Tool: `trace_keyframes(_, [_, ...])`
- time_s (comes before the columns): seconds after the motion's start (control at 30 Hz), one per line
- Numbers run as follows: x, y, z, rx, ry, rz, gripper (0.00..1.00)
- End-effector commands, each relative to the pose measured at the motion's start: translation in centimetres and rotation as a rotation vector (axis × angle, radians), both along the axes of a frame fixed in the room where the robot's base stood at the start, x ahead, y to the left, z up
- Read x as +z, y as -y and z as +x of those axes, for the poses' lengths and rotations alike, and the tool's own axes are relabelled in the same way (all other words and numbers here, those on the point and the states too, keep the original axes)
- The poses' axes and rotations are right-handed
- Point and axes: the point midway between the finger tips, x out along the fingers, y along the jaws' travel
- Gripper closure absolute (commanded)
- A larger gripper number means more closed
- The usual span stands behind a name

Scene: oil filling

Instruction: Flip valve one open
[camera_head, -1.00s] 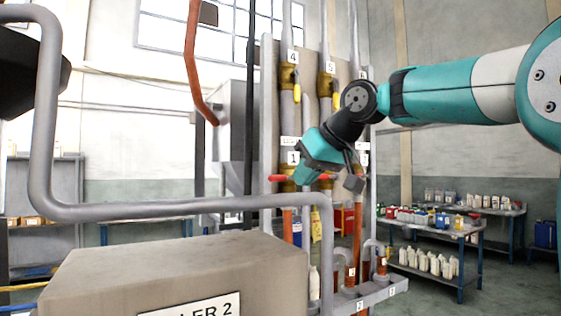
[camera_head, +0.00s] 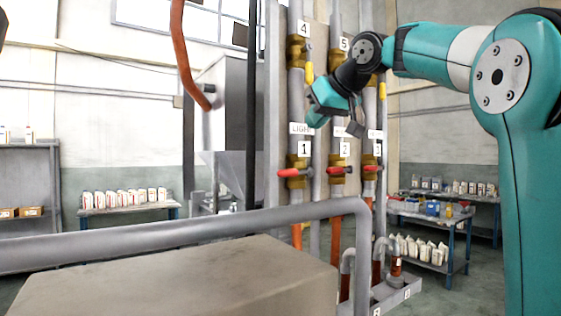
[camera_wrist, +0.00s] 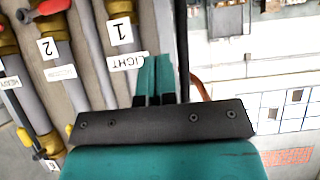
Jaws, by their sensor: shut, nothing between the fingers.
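Valve one is the brass valve (camera_head: 300,183) under the label 1 (camera_head: 304,149) on the left pipe of the panel. Its red handle (camera_head: 291,173) lies crosswise to the upright pipe. My gripper (camera_head: 316,117), teal with dark joints, is above and right of valve one, apart from the handle. In the wrist view its teal fingers (camera_wrist: 154,76) are shut together and empty. The label 1 also shows upside down in the wrist view (camera_wrist: 120,31). The handle of valve one cannot be made out there.
Valve two (camera_head: 337,172) and valve three (camera_head: 369,173), with red handles, stand to the right. Valves with yellow handles sit higher up. A grey pipe (camera_head: 200,229) crosses in front, above a boxy tank (camera_head: 180,278). Shelves with bottles stand behind.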

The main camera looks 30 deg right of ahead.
Motion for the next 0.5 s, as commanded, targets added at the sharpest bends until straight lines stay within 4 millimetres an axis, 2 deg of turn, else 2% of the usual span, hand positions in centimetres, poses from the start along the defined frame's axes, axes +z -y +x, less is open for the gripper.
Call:
trace_keyframes(0.33, [0.0,-0.3,0.1,0.004,0.000,0.000,1.00])
trace_keyframes(0.5, [-0.7,-0.5,1.1,0.008,-0.001,0.002,1.00])
